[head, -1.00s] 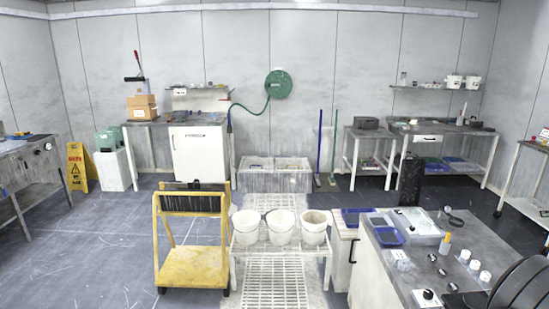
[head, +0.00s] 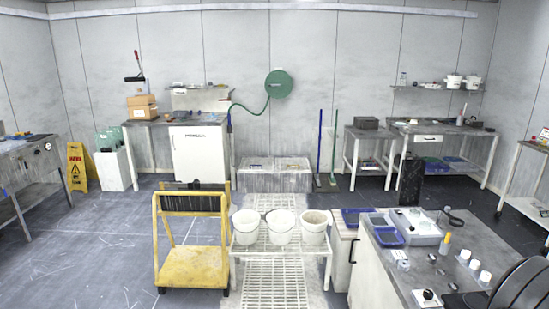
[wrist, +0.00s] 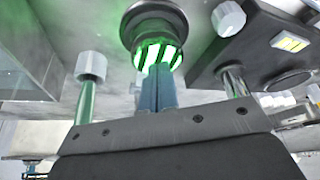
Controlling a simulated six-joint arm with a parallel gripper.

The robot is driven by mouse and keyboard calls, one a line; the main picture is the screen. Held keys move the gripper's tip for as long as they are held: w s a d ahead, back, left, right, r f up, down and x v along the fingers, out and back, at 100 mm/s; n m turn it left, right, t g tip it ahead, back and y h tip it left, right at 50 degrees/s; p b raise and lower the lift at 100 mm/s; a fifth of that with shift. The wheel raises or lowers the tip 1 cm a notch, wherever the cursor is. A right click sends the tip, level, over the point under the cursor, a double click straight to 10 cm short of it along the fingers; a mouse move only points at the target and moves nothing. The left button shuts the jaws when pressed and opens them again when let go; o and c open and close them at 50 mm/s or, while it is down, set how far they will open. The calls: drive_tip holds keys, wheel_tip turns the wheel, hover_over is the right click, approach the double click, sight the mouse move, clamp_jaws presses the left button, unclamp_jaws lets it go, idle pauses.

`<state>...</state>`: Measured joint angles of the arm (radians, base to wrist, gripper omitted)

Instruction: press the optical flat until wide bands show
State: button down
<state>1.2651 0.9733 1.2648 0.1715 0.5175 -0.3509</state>
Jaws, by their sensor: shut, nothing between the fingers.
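In the wrist view, the optical flat (wrist: 158,57) is a round face in a dark ring, lit green with several bright stripes and dark gaps between them. My gripper (wrist: 157,78) has its two blue-grey fingers shut together, with nothing between them. Its tips are at the edge of the striped face in the picture. Whether they touch it, I cannot tell. I cannot make out my gripper or the bands in the head view.
White-capped posts stand left (wrist: 91,66) and right (wrist: 229,18) of the flat in the wrist view. In the head view, the right-hand bench (head: 390,270) carries a white case (head: 416,226), blue trays (head: 388,237) and small parts. White buckets (head: 281,227) stand left of it.

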drive_tip(key=shift+r, duration=0.1)
wheel_tip(320, 180, up, 7)
idle(1.2)
drive_tip(key=shift+f, duration=3.4)
